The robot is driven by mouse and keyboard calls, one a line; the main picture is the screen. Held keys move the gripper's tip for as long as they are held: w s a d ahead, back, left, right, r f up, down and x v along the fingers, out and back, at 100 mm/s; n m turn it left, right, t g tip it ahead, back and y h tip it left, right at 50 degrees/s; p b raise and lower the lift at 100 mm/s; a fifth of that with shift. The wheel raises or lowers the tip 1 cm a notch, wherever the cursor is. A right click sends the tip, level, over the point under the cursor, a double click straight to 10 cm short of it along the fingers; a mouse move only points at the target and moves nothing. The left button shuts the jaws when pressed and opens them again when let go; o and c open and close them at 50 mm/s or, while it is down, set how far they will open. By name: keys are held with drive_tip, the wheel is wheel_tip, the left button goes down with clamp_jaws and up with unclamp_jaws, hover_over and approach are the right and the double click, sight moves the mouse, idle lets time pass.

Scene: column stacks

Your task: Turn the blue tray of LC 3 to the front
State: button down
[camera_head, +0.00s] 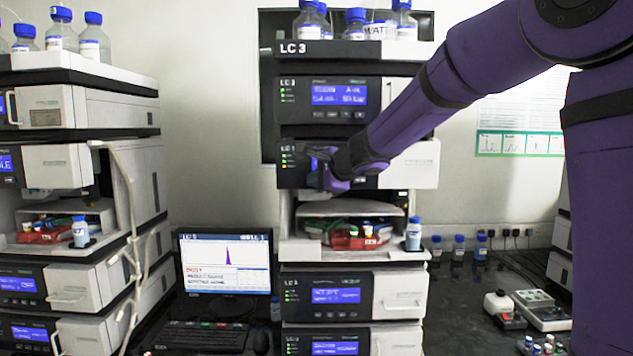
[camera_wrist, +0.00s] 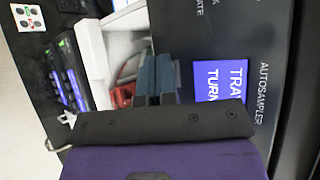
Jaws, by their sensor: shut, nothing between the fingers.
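The LC 3 stack (camera_head: 292,48) stands in the middle of the head view. Its autosampler (camera_head: 408,168) has an open bay (camera_head: 318,209) below it. A red tray (camera_head: 340,238) with several coloured vials faces out of the bay; it also shows in the wrist view (camera_wrist: 124,95). I cannot make out a blue tray. My gripper (camera_head: 318,180) is shut and empty in front of the autosampler's left part, hiding much of its screen. In the wrist view its fingers (camera_wrist: 155,82) are beside the blue screen (camera_wrist: 222,85), which reads "TRA… TURN". Touch cannot be told.
A bottle with a blue cap (camera_head: 414,235) stands at the bay's right edge. A neighbouring stack (camera_head: 85,110) with a hanging pale tube (camera_head: 128,200) is at left. A monitor (camera_head: 225,262) stands between the stacks. Solvent bottles (camera_head: 310,22) stand on top.

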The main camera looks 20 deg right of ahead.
drive_tip(key=shift+s, duration=0.1)
drive_tip(key=shift+s+a, duration=0.25)
drive_tip(key=shift+s, duration=0.45)
drive_tip(key=shift+s+a, duration=0.25)
drive_tip(key=shift+s, duration=0.55)
drive_tip(key=shift+s+a, duration=0.3)
drive_tip(key=shift+s, duration=0.5)
drive_tip(key=shift+s+a, duration=0.25)
drive_tip(key=shift+s, duration=0.55)
idle(3.5)
